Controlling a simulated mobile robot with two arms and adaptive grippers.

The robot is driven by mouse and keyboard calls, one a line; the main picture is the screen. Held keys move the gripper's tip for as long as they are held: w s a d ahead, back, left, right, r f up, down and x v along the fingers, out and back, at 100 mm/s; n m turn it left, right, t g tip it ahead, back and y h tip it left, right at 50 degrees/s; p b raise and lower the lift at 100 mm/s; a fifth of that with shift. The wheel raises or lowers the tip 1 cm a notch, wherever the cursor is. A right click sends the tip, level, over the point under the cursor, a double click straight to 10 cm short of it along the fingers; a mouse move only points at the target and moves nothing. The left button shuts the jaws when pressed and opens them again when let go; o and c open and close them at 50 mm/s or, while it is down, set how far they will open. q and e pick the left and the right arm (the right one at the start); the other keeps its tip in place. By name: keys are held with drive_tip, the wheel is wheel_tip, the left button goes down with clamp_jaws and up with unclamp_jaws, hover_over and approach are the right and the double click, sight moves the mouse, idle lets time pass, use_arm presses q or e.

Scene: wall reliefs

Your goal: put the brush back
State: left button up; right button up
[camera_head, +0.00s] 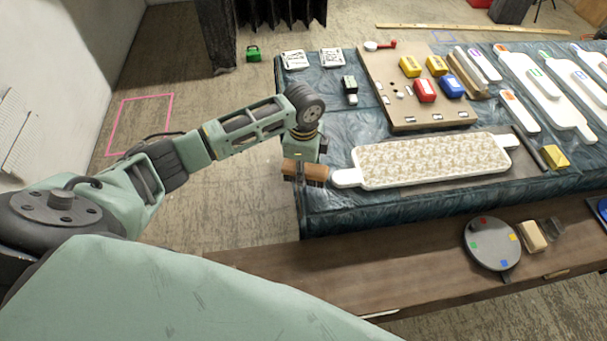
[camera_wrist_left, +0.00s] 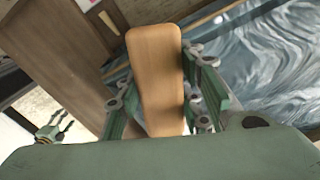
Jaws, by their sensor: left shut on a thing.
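The brush (camera_head: 305,171) has a tan wooden back and dark bristles pointing down. My left gripper (camera_head: 303,158) is shut on it and holds it near the left edge of the table, beside the left handle of a white patterned board. In the left wrist view the brush's wooden back (camera_wrist_left: 157,75) lies between both fingers of my left gripper (camera_wrist_left: 160,95). The bristles are hidden in that view. My right gripper is not in view.
A table with a blue plastic cover (camera_head: 400,208) holds the patterned relief board (camera_head: 430,160), a brown board (camera_head: 410,112) with coloured blocks, and white panels (camera_head: 545,82). A wooden bench (camera_head: 340,268) in front carries a round grey disc (camera_head: 491,244) and a sponge-like block (camera_head: 531,236).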

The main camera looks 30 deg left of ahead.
use_arm(q)
drive_tip(key=shift+f, duration=1.7)
drive_tip(key=shift+f, duration=0.1)
drive_tip(key=o, duration=1)
wheel_tip(320, 180, up, 12)
drive_tip(key=shift+r+b, duration=0.15)
drive_tip(key=shift+b, duration=0.2)
